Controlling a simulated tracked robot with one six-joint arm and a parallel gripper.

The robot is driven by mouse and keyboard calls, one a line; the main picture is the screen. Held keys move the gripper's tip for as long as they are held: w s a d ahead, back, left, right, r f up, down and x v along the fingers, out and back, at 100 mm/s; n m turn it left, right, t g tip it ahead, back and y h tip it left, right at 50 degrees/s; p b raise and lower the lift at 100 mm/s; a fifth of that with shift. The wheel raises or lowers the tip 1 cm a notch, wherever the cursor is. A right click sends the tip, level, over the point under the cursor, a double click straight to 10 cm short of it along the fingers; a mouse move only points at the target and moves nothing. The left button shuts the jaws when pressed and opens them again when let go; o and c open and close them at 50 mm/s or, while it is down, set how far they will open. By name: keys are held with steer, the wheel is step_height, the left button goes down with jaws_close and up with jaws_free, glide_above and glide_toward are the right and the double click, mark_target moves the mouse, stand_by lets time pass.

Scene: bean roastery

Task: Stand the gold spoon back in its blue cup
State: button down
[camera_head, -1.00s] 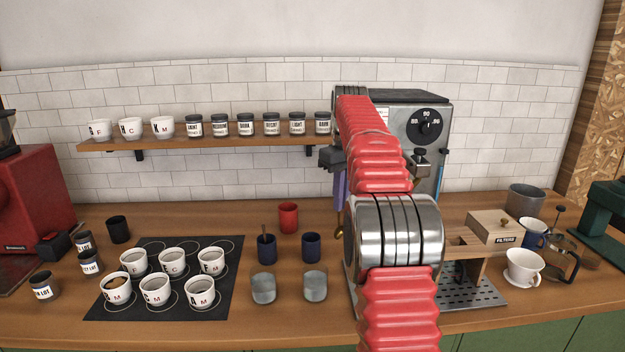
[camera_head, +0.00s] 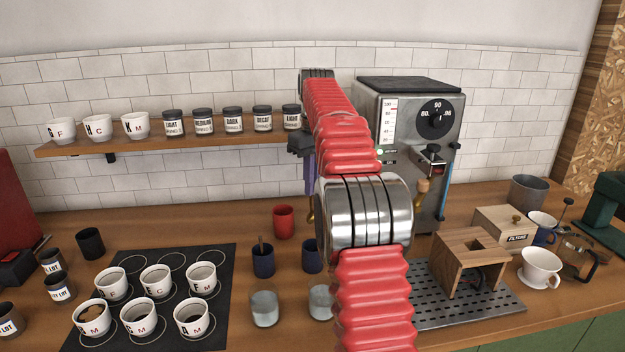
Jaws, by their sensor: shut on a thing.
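My gripper (camera_head: 310,178), with purple fingers, hangs left of the espresso machine, partly hidden by my red arm. It is shut on the gold spoon (camera_head: 311,210), of which only a small gold piece shows below the fingers. One dark blue cup (camera_head: 311,258) stands on the counter below the spoon in the picture, partly covered by my arm, and no spoon shows in it. Another dark blue cup (camera_head: 263,263) to its left has a dark brownish spoon or stick (camera_head: 261,243) standing in it. The depth between the gold spoon and the cups is hard to tell.
A red cup (camera_head: 283,221) stands behind the blue cups, and two grey glasses (camera_head: 264,309) stand in front. A black mat (camera_head: 225,255) with several white cups lies left. The espresso machine (camera_head: 400,110), a wooden stand (camera_head: 470,262) and a drip tray (camera_head: 508,300) are right.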

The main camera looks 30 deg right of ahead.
steer(key=shift+s+d, duration=0.15)
steer(key=shift+d, duration=0.1)
stand_by(0.3)
steer(key=shift+f, duration=0.1)
step_height(320, 180, down, 12)
steer(key=shift+f, duration=0.2)
stand_by(1.7)
steer(key=c, duration=1.8)
jaws_free()
steer(key=r, duration=1.3)
steer(key=shift+s+r, duration=0.35)
